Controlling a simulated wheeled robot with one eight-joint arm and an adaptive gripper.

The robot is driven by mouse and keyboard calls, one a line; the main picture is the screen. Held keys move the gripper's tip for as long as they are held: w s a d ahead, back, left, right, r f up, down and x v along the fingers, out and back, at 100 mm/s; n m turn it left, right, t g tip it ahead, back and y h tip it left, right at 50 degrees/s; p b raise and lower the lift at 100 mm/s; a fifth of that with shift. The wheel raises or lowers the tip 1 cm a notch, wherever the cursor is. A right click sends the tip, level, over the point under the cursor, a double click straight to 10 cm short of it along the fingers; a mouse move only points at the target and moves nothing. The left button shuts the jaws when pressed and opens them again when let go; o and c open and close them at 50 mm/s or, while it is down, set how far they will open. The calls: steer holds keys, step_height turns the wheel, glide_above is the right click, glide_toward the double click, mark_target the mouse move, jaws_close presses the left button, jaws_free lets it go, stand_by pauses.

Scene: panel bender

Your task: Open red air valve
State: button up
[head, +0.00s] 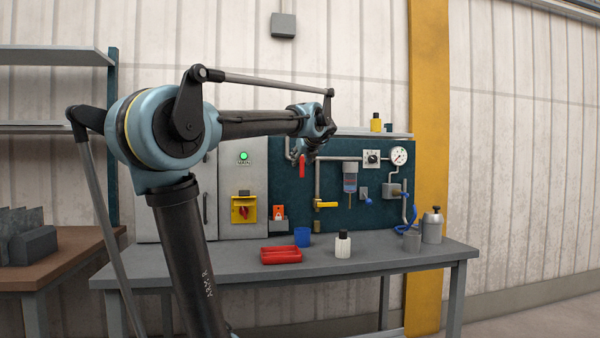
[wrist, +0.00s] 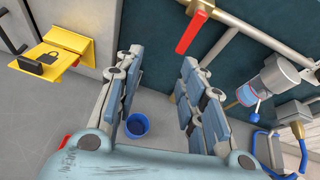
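The red air valve has a red lever handle (head: 302,167) that hangs straight down from the pipework on the dark teal panel. The handle lies beyond the fingertips, nearer the right finger, with no contact visible. In the head view my wrist partly hides the pipework above the handle, and the fingers are hard to make out.
A yellow-handled valve (head: 326,204) sits lower on the panel. A filter bowl (head: 350,181) and gauge (head: 398,156) are to the right. A yellow lockout box (wrist: 55,57) is at left.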

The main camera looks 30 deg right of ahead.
mark_target(302, 167)
steer(key=s+d+r+m, duration=0.1)
steer(key=d+r+m, duration=0.1)
steer(key=d, duration=0.2)
steer(key=shift+h, duration=0.4)
steer(key=x, duration=1.7)
steer(key=shift+a, duration=0.15)
steer(key=shift+r, duration=0.1)
jaws_close()
